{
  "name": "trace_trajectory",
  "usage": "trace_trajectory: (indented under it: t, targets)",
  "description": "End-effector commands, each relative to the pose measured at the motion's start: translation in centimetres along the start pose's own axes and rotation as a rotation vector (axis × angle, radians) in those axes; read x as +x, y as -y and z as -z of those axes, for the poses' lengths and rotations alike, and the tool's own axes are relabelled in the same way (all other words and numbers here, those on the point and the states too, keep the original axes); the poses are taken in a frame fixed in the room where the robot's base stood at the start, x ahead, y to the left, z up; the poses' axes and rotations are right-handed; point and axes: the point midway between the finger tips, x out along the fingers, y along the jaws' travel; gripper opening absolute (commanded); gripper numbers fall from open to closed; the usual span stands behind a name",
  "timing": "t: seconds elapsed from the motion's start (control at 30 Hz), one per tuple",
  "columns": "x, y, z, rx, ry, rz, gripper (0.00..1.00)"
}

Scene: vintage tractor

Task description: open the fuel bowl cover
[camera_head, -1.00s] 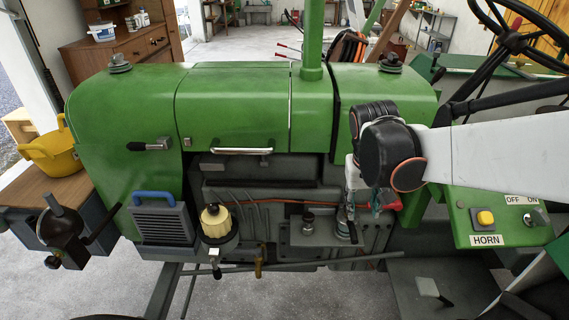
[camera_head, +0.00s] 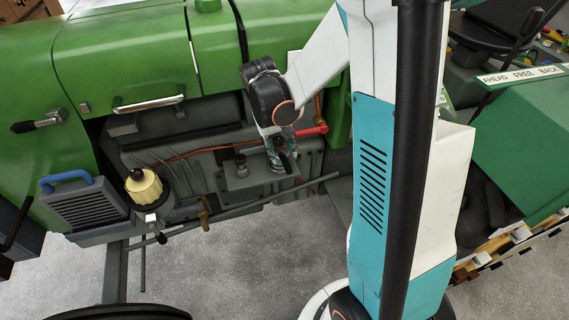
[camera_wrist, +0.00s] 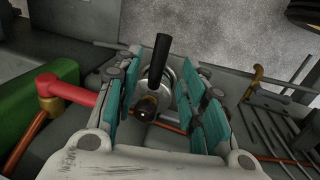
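A red pipe end (camera_head: 312,131) sits close right of my gripper. A small round cap (camera_head: 240,165) stands to its left. Farther left are a yellow-topped jar (camera_head: 143,187) and a grille box with a blue handle (camera_head: 80,203). A long rod (camera_head: 265,200) runs below. The floor is clear.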

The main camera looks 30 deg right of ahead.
Motion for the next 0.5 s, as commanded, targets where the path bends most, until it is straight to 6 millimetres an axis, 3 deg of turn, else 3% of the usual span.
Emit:
trace_trajectory:
  t: [0.03,0.2,0.5]
  targets:
    - [1.3,0.1,0.0,0.001,0.0,0.0,0.38]
    - [3.9,0.0,0.0,0.001,0.0,0.0,0.38]
    - [5.6,0.0,0.0,0.0,0.0,0.0,0.38]
